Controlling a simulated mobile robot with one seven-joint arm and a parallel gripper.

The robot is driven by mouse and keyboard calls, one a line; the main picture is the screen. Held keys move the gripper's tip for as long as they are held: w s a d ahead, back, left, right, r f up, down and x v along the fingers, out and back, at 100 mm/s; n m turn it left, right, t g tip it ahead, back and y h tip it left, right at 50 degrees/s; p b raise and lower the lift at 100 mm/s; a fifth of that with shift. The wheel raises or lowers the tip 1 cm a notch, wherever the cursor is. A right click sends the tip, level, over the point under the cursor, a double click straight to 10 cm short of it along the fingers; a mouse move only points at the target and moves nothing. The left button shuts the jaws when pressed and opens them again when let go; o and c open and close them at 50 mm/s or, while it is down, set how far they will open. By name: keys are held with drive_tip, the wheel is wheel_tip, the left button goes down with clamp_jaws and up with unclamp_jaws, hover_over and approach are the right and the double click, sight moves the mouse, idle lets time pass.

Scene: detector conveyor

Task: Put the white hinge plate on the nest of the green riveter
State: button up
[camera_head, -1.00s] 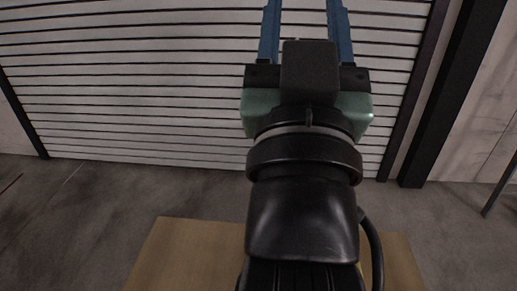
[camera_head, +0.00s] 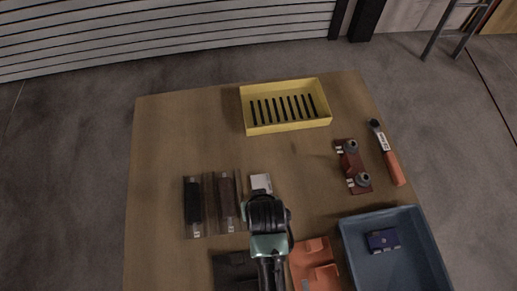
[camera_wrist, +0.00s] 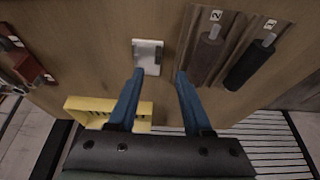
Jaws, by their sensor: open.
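A small white plate, apparently the hinge plate (camera_head: 261,183), lies on the wooden table just beyond my wrist in the head view. In the wrist view the plate (camera_wrist: 148,56) lies flat ahead of my fingertips, nearer the left one, with a darker grey end. My gripper (camera_wrist: 159,74) is open and empty, its blue fingers pointing towards the plate; whether they touch it I cannot tell. In the head view my wrist hides the fingers. I cannot make out a green riveter; an orange fixture (camera_head: 315,262) and a dark fixture (camera_head: 232,272) sit near my arm, partly cut off.
Two dark bars in holders (camera_head: 193,203) (camera_head: 227,200) lie left of the plate. A yellow slotted tray (camera_head: 245,112) stands at the back. A red bracket (camera_head: 353,168), an orange-handled tool (camera_head: 393,163) and a blue bin (camera_head: 350,243) holding a blue part are right. The table's left side is clear.

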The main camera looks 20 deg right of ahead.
drive_tip(key=shift+x, duration=4.9)
drive_tip(key=shift+d, duration=0.2)
clamp_jaws()
drive_tip(key=shift+r, duration=0.1)
